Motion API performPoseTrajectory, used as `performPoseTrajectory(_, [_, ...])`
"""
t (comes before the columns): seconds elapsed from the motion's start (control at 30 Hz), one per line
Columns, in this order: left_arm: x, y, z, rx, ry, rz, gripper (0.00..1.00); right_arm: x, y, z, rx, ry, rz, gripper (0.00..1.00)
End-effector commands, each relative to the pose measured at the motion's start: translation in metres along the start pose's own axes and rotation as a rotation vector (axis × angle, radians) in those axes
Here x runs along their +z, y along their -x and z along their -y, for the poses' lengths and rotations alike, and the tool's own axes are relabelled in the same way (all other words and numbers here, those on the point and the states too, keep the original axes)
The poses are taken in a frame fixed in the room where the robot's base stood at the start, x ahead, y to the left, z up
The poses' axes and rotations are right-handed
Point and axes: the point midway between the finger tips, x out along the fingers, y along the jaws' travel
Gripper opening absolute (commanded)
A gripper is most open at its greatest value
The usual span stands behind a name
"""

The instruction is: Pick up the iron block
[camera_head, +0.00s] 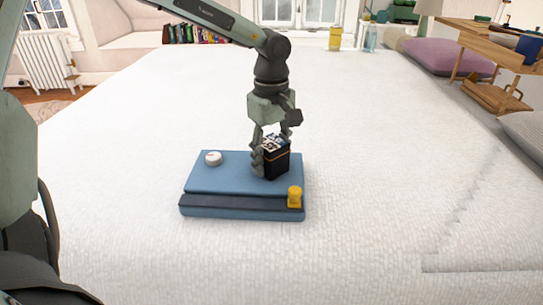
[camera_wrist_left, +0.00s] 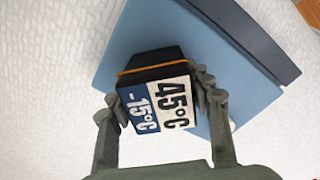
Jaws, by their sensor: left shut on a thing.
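A black block (camera_head: 277,163) with an orange band and a printed label on top is the only block-like thing on the blue case (camera_head: 225,183). I cannot tell from its look whether it is iron. My left gripper (camera_head: 269,155) points down with its fingers around the block, shut on it. In the left wrist view the block (camera_wrist_left: 152,75) sits between both fingers, its label reading 45°C and -15°C. I cannot tell whether its underside touches the case. My right gripper is not in view.
A white round object (camera_head: 213,158) lies at the case's back left, and a small yellow object (camera_head: 295,196) stands at its front right corner. The white bedspread (camera_head: 120,130) around the case is clear. A wooden tray table (camera_head: 497,55) stands at the right.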

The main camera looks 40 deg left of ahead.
Motion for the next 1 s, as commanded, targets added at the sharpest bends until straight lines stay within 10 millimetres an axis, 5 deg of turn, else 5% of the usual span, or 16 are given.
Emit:
performPoseTrajectory(0.2, [0.000,0.000,0.000,0.000,0.000,0.000,0.00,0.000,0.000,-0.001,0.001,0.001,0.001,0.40])
performPoseTrajectory(0.67, [0.000,0.007,-0.002,0.005,0.000,-0.001,0.00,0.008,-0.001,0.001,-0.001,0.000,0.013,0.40])
performPoseTrajectory(1.0, [-0.001,0.045,0.001,0.006,0.000,0.000,0.00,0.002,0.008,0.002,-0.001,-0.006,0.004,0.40])
